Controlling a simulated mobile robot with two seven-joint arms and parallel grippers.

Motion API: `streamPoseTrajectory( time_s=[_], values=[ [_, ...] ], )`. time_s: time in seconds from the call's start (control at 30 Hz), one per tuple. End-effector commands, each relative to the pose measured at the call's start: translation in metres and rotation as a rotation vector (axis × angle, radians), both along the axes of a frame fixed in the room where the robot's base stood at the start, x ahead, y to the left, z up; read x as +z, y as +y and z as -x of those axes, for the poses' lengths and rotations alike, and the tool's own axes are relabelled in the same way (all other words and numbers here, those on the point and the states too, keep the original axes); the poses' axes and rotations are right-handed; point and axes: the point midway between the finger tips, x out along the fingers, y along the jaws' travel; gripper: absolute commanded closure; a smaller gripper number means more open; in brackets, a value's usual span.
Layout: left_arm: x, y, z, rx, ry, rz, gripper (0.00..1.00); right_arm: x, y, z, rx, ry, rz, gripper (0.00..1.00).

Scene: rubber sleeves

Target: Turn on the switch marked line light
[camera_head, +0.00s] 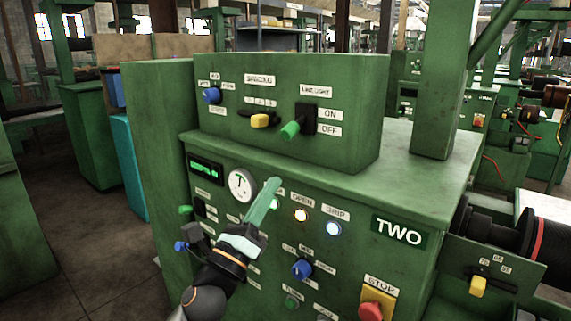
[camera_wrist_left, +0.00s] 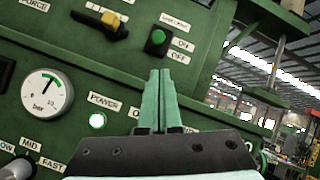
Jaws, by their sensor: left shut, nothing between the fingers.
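The line light switch has a green-tipped lever (camera_head: 290,130) on a black plate, on the upper box of the green machine. Its label reads LINE LIGHT, with ON above OFF at its right. The lever sticks out and slopes down, its tip about level with OFF. In the left wrist view the green tip (camera_wrist_left: 157,38) faces me, above the fingers. My left gripper (camera_head: 274,183) is shut and empty, its pale green fingers pointing up at the box from below; the fingertips also show in the left wrist view (camera_wrist_left: 160,73), apart from the switch. My right gripper is out of view.
A yellow selector (camera_head: 260,121) and a blue knob (camera_head: 211,96) sit left of the switch. The box's ledge (camera_head: 370,165) juts out below it. A gauge (camera_head: 242,185), lit buttons and a red STOP button (camera_head: 371,311) are on the lower panel.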

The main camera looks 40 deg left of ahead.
Motion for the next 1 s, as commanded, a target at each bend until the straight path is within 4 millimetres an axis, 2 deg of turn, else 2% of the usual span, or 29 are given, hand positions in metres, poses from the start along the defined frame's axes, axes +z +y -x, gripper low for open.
streamPoseTrajectory(
  time_s=[0.23,0.6,1.0],
  values=[
    [0.022,0.002,-0.029,0.001,-0.002,0.000,1.00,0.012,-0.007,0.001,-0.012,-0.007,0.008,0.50],
    [0.048,0.004,-0.074,0.000,0.000,0.001,1.00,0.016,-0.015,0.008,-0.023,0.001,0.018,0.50],
    [0.051,0.004,-0.082,0.000,0.001,0.001,1.00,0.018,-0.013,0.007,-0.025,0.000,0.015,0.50]
  ],
)
